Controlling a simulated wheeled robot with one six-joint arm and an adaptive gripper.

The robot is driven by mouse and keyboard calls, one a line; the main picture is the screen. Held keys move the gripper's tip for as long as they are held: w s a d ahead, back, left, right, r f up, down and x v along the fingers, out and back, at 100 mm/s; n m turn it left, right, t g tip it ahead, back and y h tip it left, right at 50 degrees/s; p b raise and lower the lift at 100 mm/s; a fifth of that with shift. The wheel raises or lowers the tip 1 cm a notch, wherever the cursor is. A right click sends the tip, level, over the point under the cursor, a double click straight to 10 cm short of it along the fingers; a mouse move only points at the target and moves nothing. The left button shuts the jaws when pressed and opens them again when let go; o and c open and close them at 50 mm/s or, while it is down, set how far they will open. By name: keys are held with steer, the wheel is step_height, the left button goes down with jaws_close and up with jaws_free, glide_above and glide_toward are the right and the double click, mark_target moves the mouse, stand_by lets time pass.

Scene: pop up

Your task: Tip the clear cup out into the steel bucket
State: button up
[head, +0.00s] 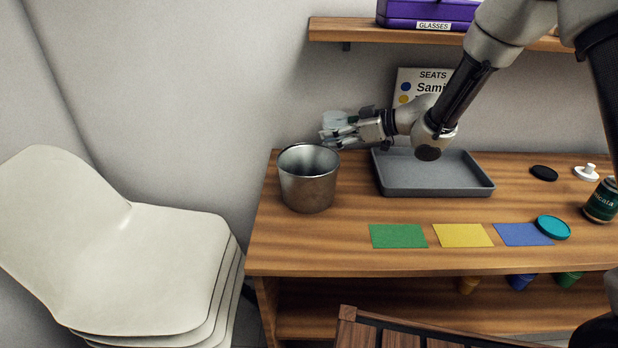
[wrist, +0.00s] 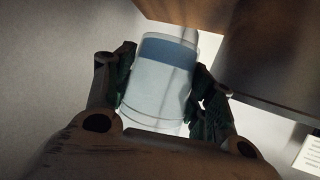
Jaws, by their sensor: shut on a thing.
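The clear cup (wrist: 160,85) is between the two fingers of my gripper (wrist: 163,95) in the wrist view, and the fingers are shut on it. A bluish band shows across it near one end. In the head view the cup (head: 336,120) is pale and partly hidden by my gripper (head: 338,131). It is held above and slightly behind the right rim of the steel bucket (head: 308,185), apart from it. The bucket stands upright at the left end of the wooden table. Its bottom inside is hidden. I cannot tell the cup's exact tilt.
A grey tray (head: 435,190) lies right of the bucket. Green (head: 398,236), yellow (head: 462,235) and blue (head: 520,234) mats lie in front. A shelf (head: 350,31) with a purple case (head: 428,12) hangs above. Stacked white chairs (head: 165,260) stand left.

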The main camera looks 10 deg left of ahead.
mark_target(327, 120)
steer(key=r, duration=0.1)
steer(key=s+r+n+t, duration=0.1)
steer(key=r, duration=0.1)
steer(key=r+n, duration=0.1)
steer(key=r, duration=0.1)
steer(key=shift+s+a+r+t, duration=0.25)
steer(key=shift+s+a+t, duration=0.05)
steer(key=shift+s+t, duration=0.1)
steer(key=shift+s+a+r+n+h, duration=0.1)
steer(key=shift+s+r+n+h, duration=0.2)
steer(key=shift+n, duration=0.1)
steer(key=shift+s+a+n+t, duration=0.2)
steer(key=shift+s+n+t, duration=0.4)
steer(key=shift+s+n, duration=0.15)
steer(key=shift+s+a+f+n+t, duration=0.15)
steer(key=shift+s+f+n+t, duration=0.05)
steer(key=shift+n+t, duration=0.1)
steer(key=shift+s+r+n+t+h, duration=0.1)
steer(key=shift+r+n+t+h, duration=0.2)
steer(key=shift+r+n, duration=0.2)
steer(key=shift+f+n+t, duration=0.5)
steer(key=shift+n+t, duration=0.1)
steer(key=shift+n, duration=0.15)
steer(key=shift+f+n+t, duration=0.2)
steer(key=shift+n+t, duration=0.1)
steer(key=shift+n, duration=0.2)
steer(key=shift+r+n+t, duration=0.4)
steer(key=shift+r, duration=0.05)
steer(key=shift+r, duration=0.1)
